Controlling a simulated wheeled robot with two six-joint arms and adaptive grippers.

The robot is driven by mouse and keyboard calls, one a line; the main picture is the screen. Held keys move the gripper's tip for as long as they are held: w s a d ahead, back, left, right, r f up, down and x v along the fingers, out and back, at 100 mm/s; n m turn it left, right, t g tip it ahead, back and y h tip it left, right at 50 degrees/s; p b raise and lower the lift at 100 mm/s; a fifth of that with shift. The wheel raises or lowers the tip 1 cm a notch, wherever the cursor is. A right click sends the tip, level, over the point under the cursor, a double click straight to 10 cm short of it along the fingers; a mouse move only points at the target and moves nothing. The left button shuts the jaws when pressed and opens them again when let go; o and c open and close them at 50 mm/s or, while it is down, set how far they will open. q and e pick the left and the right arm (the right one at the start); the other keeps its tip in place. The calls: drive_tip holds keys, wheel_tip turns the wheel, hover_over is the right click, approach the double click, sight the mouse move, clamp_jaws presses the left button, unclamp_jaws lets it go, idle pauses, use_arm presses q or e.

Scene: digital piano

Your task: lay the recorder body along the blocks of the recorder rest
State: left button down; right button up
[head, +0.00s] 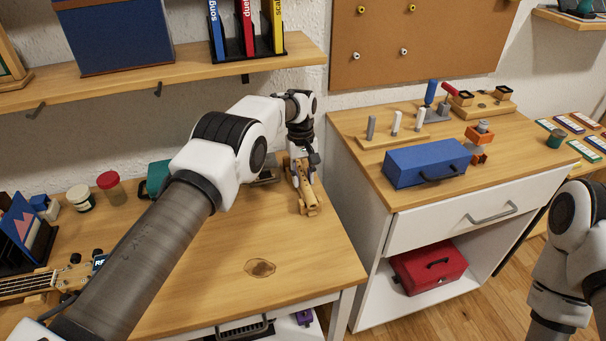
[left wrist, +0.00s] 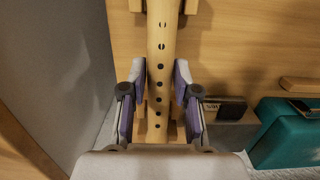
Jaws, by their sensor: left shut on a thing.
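The recorder body (head: 307,188) is a pale wooden tube at the back right of the desk. Its row of dark finger holes shows in the left wrist view (left wrist: 161,60). My left gripper (left wrist: 159,78) is shut on it, one purple-padded finger on each side. The wooden blocks of the recorder rest (head: 314,211) show under and beside the tube, and also at the top of the left wrist view (left wrist: 190,6). The tube lies lined up over the blocks; I cannot tell whether it touches them. My right gripper is out of view.
A teal case (left wrist: 290,135) and a small dark box (left wrist: 226,108) lie beside the rest. Jars (head: 110,187) stand at the desk's back left. A white cabinet (head: 365,200) is right of the desk. The desk's front middle is clear around a dark stain (head: 260,268).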

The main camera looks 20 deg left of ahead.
use_arm(q)
drive_tip(key=shift+s+f, duration=0.2)
drive_tip(key=shift+f, duration=0.15)
